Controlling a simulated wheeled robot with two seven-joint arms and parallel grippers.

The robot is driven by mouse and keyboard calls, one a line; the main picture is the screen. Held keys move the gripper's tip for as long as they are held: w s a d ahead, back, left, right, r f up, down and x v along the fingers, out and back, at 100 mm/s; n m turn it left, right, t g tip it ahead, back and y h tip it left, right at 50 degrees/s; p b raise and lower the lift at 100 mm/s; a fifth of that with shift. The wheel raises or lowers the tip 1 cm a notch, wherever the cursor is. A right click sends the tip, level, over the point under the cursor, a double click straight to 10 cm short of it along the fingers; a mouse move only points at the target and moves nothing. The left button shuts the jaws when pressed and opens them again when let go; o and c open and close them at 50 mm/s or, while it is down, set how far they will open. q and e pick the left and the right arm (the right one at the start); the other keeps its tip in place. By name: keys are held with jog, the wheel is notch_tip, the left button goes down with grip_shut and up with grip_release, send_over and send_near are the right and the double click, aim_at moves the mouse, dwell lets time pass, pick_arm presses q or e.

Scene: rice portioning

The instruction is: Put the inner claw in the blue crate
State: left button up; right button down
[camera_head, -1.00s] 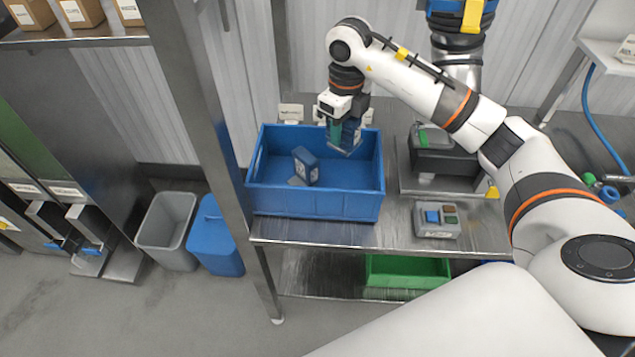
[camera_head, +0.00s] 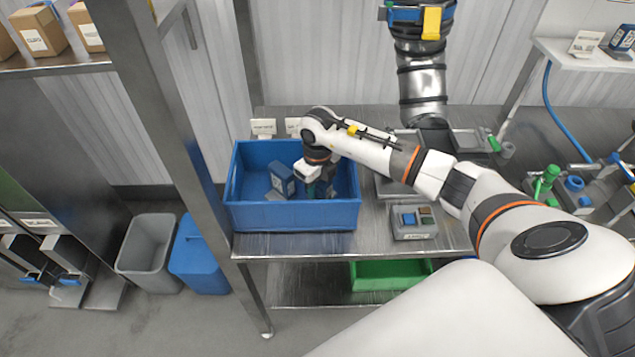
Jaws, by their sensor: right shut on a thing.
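The blue crate (camera_head: 292,217) stands on the metal bench left of the middle. My right gripper (camera_head: 312,191) reaches down into the crate, right of this block. I cannot tell whether the piece touches the crate floor. My left gripper is not in view.
A grey bin (camera_head: 150,253) and a blue bin (camera_head: 200,257) stand on the floor at left. A green crate (camera_head: 390,273) is on the lower shelf. A metal post (camera_head: 175,130) rises left of the crate.

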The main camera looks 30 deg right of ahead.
jog(key=shift+f+b, duration=0.2)
jog(key=shift+b, duration=0.1)
jog(key=c, duration=1)
grip_release()
jog(key=shift+r, duration=0.1)
jog(key=shift+r+p, duration=0.25)
jog(key=shift+p, duration=0.1)
jog(key=shift+w+r+b, duration=0.1)
jog(key=shift+r+b, duration=0.15)
jog(key=shift+b, duration=0.1)
notch_tip(320, 180, up, 11)
jog(key=b, duration=0.3)
jog(key=shift+r, duration=0.15)
